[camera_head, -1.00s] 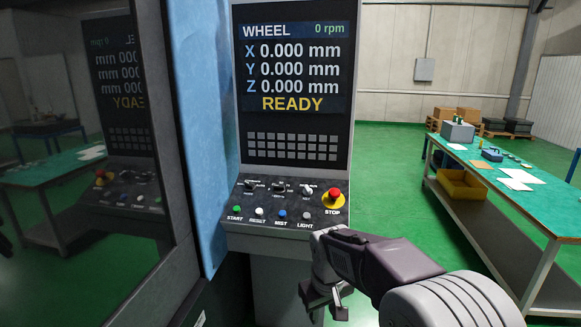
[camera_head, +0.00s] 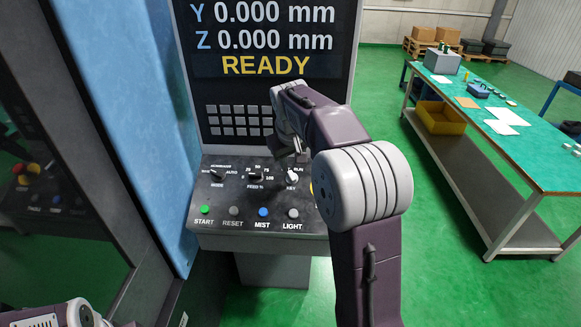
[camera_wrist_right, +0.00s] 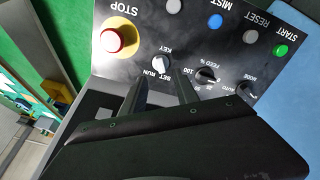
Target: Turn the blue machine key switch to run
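The blue machine's control panel (camera_head: 258,240) is in front of me. The key switch (camera_head: 291,178), a small pale knob labelled KEY, sits at the upper right of its knob row. In the right wrist view the key switch (camera_wrist_right: 160,63) shows just beyond my fingertips, with RUN and SET lettering beside it; I cannot tell which mark it points to. My right gripper (camera_head: 296,154) is above the key switch in the head view. In the right wrist view the right gripper (camera_wrist_right: 160,86) is open and empty, its two fingers apart. My left gripper is out of view.
The feed knob (camera_wrist_right: 205,76) is close beside one finger. The red STOP button (camera_wrist_right: 112,40) stands up on the key's other side. The screen and keypad (camera_head: 232,120) rise behind the panel. A green-topped table (camera_head: 530,120) is off to the right.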

